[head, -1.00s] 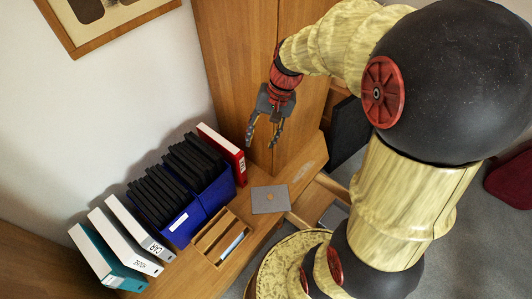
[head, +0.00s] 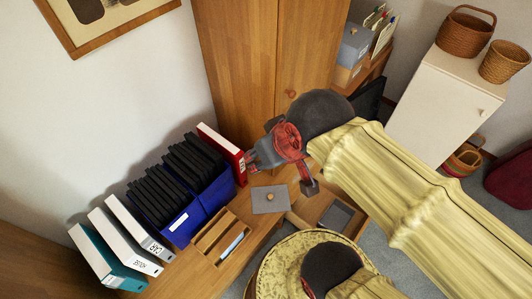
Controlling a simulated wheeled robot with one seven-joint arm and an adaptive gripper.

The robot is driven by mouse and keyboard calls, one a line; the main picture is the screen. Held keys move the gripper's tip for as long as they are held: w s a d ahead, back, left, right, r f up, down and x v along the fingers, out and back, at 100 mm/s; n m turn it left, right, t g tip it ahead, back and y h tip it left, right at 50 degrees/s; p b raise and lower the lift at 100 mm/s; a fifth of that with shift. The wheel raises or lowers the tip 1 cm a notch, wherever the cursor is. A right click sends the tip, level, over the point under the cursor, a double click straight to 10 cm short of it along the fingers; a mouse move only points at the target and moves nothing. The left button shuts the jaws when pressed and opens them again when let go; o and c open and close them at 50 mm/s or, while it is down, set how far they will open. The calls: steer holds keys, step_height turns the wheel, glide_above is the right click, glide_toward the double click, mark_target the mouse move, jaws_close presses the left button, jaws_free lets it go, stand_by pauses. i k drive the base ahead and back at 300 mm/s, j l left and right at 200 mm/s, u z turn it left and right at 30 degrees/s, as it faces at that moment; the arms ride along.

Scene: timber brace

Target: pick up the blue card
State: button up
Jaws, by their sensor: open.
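A small flat light-blue piece (head: 232,246), which may be the blue card, lies in a slot of the wooden divided tray (head: 208,240) on the desk. It is too small to make out clearly. My gripper (head: 249,162) is above the desk, up and to the right of the tray, close to the red binder in the picture. It is open, its fingers point left, and nothing shows between them. I cannot tell whether it touches the binder. My gripper is well apart from the light-blue piece.
A red binder (head: 222,150) stands beside a blue box (head: 203,207) of black folders. White and teal binders (head: 105,262) stand further left. A grey square plate (head: 270,199) with a small knob lies right of the tray. An open drawer (head: 318,209) and a wooden cabinet (head: 240,70) are nearby.

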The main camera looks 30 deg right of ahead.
mark_target(241, 237)
steer(key=k+j+u, duration=0.1)
steer(key=k+j, duration=0.15)
steer(key=k, duration=0.15)
steer(key=k+j, duration=0.25)
steer(key=k, duration=0.2)
steer(key=i+l+u, duration=0.3)
steer(key=l+u, duration=0.25)
steer(key=l, duration=0.15)
steer(key=u, duration=1.05)
